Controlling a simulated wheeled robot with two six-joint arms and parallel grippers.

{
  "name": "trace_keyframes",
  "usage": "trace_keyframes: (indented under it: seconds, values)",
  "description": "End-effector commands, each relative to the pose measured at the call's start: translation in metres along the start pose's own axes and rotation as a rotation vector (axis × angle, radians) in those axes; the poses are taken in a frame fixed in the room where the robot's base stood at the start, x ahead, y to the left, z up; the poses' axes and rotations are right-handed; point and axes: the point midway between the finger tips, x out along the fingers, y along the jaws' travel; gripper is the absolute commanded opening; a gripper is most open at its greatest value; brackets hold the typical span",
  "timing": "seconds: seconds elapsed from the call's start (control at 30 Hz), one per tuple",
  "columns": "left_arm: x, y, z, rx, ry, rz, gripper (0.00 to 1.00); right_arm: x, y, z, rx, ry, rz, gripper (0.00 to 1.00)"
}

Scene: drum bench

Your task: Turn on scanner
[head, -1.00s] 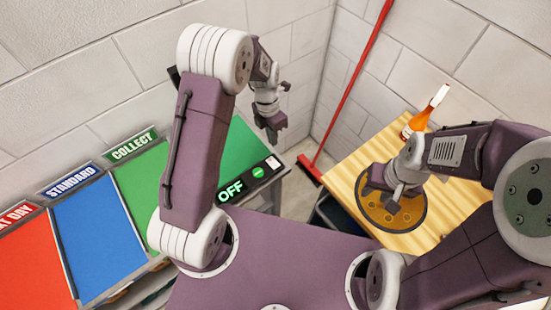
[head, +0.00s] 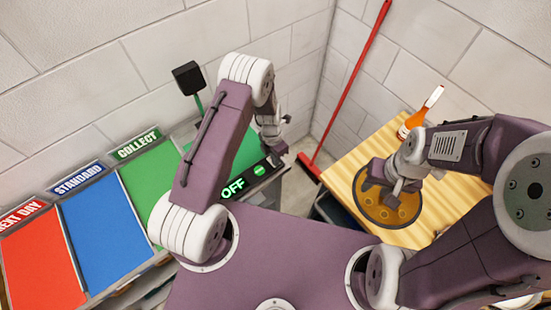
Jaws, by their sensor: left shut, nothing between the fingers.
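The scanner's black panel (head: 245,179) lies at the front edge of the green bench section. It shows a lit "OFF" in white-green letters and a green oval button (head: 259,170). A black scanner head (head: 187,78) on a green stalk stands behind my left arm. My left gripper (head: 280,151) is shut and empty, pointing down just above the right end of the panel, to the right of the button. I cannot tell whether it touches the panel. My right gripper (head: 392,203) is over a round brown drum-like disc (head: 372,215); its finger gap is unclear.
Red (head: 40,260), blue (head: 103,226) and green (head: 146,196) sections, labelled NEXT DAY, STANDARD and COLLECT, lie at the left. A wooden table (head: 340,170) at the right holds an orange bottle (head: 413,122). A red pole (head: 350,80) leans in the corner.

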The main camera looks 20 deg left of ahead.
Motion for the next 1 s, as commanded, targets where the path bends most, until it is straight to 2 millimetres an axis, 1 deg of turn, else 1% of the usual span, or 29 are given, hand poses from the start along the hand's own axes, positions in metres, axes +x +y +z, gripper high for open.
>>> trace_keyframes:
  seconds: [0.07,0.13,0.43,0.77,1.0]
  values:
    - [0.001,0.000,0.000,0.000,0.000,0.000,0.00,0.001,0.000,0.000,0.000,0.000,0.000,0.36]
    - [0.006,-0.001,0.000,0.000,0.001,-0.001,0.00,0.005,0.000,0.000,0.000,0.000,0.000,0.36]
    - [0.004,0.000,-0.001,-0.001,0.002,-0.002,0.00,0.002,0.000,0.000,0.000,0.000,0.000,0.36]
    - [-0.004,0.012,0.000,-0.001,0.000,0.000,0.00,-0.001,0.000,0.000,0.000,0.000,0.000,0.36]
    - [-0.004,0.013,0.000,0.000,0.001,-0.001,0.00,-0.001,0.000,0.000,0.000,0.000,0.000,0.36]
